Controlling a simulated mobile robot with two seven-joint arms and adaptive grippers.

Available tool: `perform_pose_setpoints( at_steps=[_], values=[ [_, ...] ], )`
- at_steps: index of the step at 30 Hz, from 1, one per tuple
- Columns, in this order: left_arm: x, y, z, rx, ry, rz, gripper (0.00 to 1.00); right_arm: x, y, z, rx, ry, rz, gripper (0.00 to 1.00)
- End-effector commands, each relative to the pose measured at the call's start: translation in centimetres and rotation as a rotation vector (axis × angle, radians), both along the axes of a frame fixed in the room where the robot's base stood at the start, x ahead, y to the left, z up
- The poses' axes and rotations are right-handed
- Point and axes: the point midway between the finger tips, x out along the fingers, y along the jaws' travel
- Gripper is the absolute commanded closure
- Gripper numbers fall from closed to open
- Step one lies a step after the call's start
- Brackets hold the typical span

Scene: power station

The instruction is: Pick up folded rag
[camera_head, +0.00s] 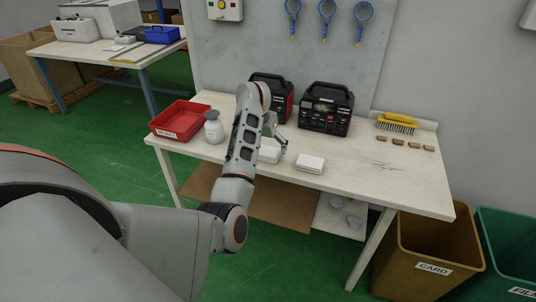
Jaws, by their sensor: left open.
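A white folded rag (310,163) lies flat near the front edge of the workbench (375,178). A second white, flat-looking thing (269,154) lies to its left, partly hidden by my left arm; I cannot tell whether it is a rag too. My left gripper (281,146) is over the bench, close to this second thing and to the left of the folded rag. It is open, and my forearm hides part of it. I cannot tell whether it touches anything. My right gripper is out of view.
A red tray (181,120) and a grey-white bottle (214,128) stand at the left. Two black power units (327,110) stand at the back. A yellow brush (397,122) and several small brown blocks (398,142) are at the right. Bins (425,255) stand beside the bench.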

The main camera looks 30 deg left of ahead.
Motion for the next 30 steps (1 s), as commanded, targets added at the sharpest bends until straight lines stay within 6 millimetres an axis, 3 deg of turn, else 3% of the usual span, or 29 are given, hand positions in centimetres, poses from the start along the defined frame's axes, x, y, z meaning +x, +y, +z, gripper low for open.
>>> perform_pose_setpoints(
  at_steps=[1, 4, 14, 18, 30],
  values=[
    [-0.2, 0.1, -1.3, 0.005, 0.006, 0.001, 0.18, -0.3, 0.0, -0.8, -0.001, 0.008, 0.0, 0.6],
    [-0.1, -0.1, -2.3, 0.003, 0.005, 0.003, 0.18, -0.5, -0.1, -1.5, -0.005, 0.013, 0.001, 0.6],
    [0.0, -0.1, -2.4, 0.002, 0.001, 0.005, 0.18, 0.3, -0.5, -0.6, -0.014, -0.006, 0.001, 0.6],
    [0.0, -0.1, -2.4, 0.002, 0.001, 0.005, 0.54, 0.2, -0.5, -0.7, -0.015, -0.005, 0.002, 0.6],
    [0.0, -0.2, -2.3, 0.002, 0.002, 0.005, 0.55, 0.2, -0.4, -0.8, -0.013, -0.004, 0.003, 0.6]
  ],
)
